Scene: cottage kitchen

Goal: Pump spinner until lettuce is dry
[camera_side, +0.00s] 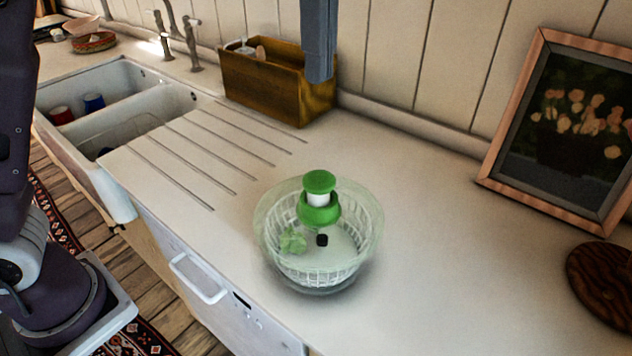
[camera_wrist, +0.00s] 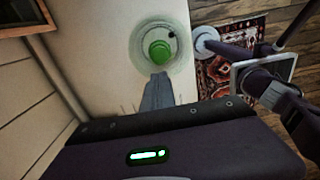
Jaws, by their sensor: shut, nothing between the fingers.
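The salad spinner (camera_side: 362,235) stands on the pale counter, with a clear bowl and a white slatted basket. Its green pump knob (camera_side: 320,181) sits raised on a white stem in the middle of the lid. Green lettuce (camera_side: 292,240) shows through the clear lid, and a small black button (camera_side: 322,240) is near it. My gripper (camera_side: 319,78) is shut and empty, pointing down in the air above the knob and apart from it. In the wrist view, my gripper's fingertips (camera_wrist: 159,76) appear just below the green knob (camera_wrist: 159,51) in the picture.
A wooden caddy (camera_side: 262,85) stands against the wall behind the spinner. A framed flower picture (camera_side: 557,125) leans at the right, with a round wooden board (camera_side: 603,283) in front. A double sink (camera_side: 120,100) is at the left. The counter around the spinner is clear.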

